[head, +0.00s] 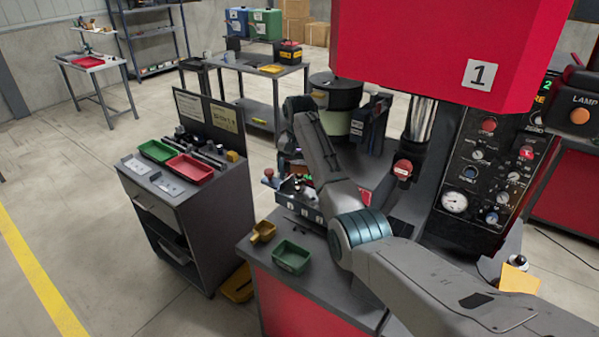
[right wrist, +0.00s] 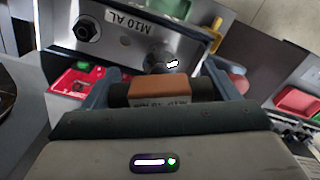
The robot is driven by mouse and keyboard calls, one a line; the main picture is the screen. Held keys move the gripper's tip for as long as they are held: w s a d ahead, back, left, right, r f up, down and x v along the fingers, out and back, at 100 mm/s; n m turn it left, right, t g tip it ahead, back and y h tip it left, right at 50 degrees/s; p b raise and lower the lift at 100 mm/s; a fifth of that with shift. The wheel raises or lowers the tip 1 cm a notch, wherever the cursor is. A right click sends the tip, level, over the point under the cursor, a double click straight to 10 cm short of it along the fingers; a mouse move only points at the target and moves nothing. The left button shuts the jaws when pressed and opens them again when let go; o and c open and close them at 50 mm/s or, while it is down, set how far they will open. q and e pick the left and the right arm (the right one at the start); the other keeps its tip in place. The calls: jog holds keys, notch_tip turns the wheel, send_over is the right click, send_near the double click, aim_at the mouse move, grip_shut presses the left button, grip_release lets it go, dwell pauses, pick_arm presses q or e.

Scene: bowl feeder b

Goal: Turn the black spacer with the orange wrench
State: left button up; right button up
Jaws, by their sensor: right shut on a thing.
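My right gripper (right wrist: 170,92) is shut on an orange-brown block with dark ends and a label, which I take to be the handle of the orange wrench (right wrist: 172,84). A rounded metallic part shows just beyond it. Behind is a metal plate marked M10 AL, with a black hexagonal piece (right wrist: 87,28) at its left; I cannot tell whether this is the black spacer. It stands apart from the handle. In the head view my right arm reaches over the bench, and its wrist hides most of the grip. My left gripper is not in view.
A side cabinet (head: 180,215) stands left, with free floor beyond.

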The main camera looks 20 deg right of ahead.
aim_at(300, 163)
dwell(0.3)
jog(key=shift+r, duration=0.1)
jog(key=shift+r, duration=2.45)
jog(key=shift+f, duration=0.15)
